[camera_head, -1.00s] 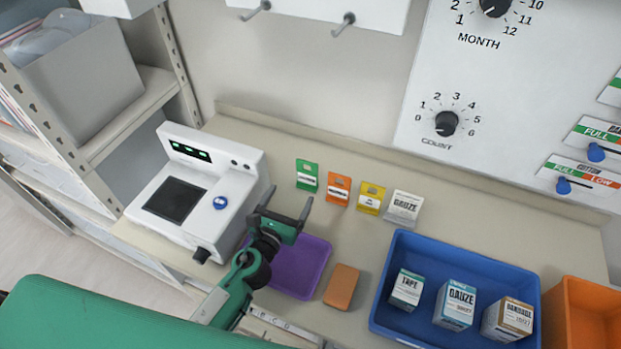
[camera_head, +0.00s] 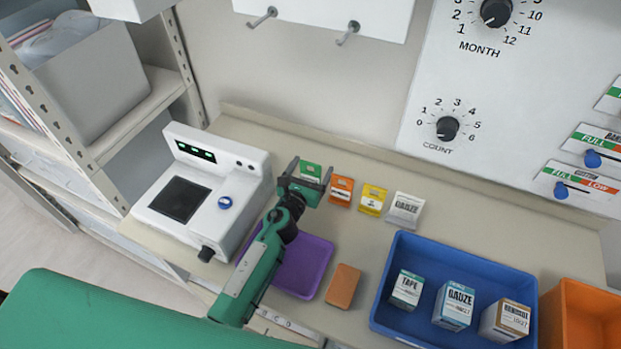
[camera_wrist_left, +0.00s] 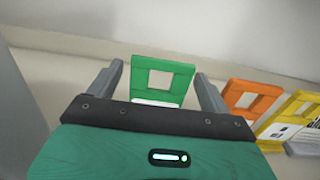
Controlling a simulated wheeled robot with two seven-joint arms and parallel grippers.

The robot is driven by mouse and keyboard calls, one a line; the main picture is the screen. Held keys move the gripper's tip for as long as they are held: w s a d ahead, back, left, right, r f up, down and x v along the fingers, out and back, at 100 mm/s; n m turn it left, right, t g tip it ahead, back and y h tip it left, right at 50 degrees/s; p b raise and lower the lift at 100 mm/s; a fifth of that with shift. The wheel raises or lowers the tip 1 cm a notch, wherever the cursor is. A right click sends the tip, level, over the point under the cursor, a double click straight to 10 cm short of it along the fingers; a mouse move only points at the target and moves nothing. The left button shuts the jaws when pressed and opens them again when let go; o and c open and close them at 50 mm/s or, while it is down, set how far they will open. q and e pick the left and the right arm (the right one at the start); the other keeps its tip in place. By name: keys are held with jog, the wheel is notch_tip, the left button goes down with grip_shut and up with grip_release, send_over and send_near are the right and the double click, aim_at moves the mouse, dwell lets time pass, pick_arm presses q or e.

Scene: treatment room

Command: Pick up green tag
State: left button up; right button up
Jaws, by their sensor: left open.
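The green tag (camera_head: 311,171) stands at the back of the counter, first from the left in a row of tags. My left gripper (camera_head: 310,168) is open in front of it and hides its lower part in the head view. In the left wrist view the green tag (camera_wrist_left: 163,82) shows between the two open fingers (camera_wrist_left: 158,80), with a visible gap on each side. Its lower edge is hidden behind the gripper body. I cannot tell how far the fingertips reach past it. My right gripper is not in view.
A white device (camera_head: 233,185) is at left. A purple tray (camera_head: 308,265), brown block (camera_head: 342,286) and blue bin (camera_head: 447,257) lie nearer.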

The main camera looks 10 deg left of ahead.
pick_arm(q)
jog(key=shift+w+d, duration=0.1)
jog(key=shift+w, duration=0.8)
jog(key=shift+s+r, duration=0.1)
jog(key=shift+c, duration=0.2)
jog(key=c, duration=1)
jog(key=shift+r, duration=0.1)
jog(key=shift+r+p, duration=0.55)
notch_tip(320, 180, up, 19)
jog(key=p, duration=0.6)
jog(key=shift+f, duration=0.2)
